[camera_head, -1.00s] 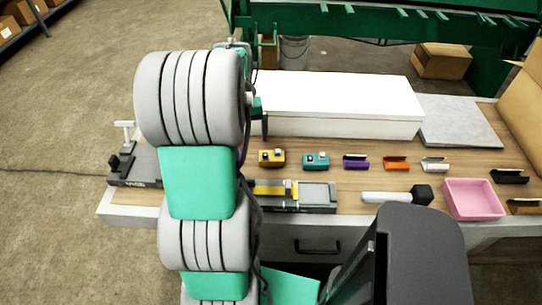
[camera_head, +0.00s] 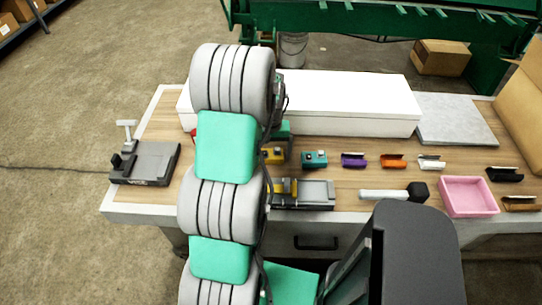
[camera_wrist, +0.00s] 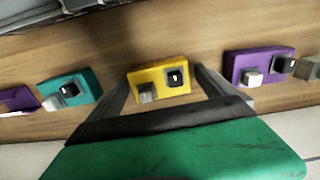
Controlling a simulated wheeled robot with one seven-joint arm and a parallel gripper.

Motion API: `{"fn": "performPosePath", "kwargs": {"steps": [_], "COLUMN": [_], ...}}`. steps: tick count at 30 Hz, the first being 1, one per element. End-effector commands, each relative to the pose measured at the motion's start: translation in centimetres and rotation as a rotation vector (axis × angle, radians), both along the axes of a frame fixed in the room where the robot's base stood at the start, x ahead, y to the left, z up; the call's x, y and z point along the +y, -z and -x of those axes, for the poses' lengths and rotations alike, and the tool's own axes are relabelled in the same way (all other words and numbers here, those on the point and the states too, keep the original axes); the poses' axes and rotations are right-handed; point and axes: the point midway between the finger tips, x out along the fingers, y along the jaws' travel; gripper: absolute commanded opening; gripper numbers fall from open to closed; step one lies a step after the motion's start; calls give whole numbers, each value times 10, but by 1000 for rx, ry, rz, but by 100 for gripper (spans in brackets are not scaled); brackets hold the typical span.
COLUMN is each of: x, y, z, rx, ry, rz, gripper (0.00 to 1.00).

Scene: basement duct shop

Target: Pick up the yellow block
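The yellow block (camera_head: 274,156) sits on the wooden bench top, partly covered by my arm in the head view. In the wrist view the yellow block (camera_wrist: 150,76) lies between the two fingers of my gripper (camera_wrist: 162,78), with a grey knob and a black knob on its face. The fingers are spread, one on each side, with a visible gap to the block at least on the right. I cannot tell how far above the bench the fingertips are. In the head view my gripper is mostly hidden behind my arm.
A teal block (camera_head: 314,158) and a purple block (camera_wrist: 260,66) flank the yellow one. A long white box (camera_head: 330,100) stands behind. A grey device (camera_head: 304,194) with yellow parts lies in front. A pink tray (camera_head: 468,196) is at the right.

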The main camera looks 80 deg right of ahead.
Motion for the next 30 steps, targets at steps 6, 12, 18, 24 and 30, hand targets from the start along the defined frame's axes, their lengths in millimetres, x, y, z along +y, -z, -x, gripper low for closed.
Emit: {"fn": "performPosePath", "kwargs": {"steps": [6, 12, 18, 24, 30], "x": [0, 0, 0, 0, 0], "y": [0, 0, 0, 0, -1], "z": [0, 0, 0, 0, 0], "rx": [0, 0, 0, 0, 0], "ry": [0, 0, 0, 0, 0], "rz": [0, 0, 0, -1, 1], "gripper": [76, 60, 44, 27, 14]}}
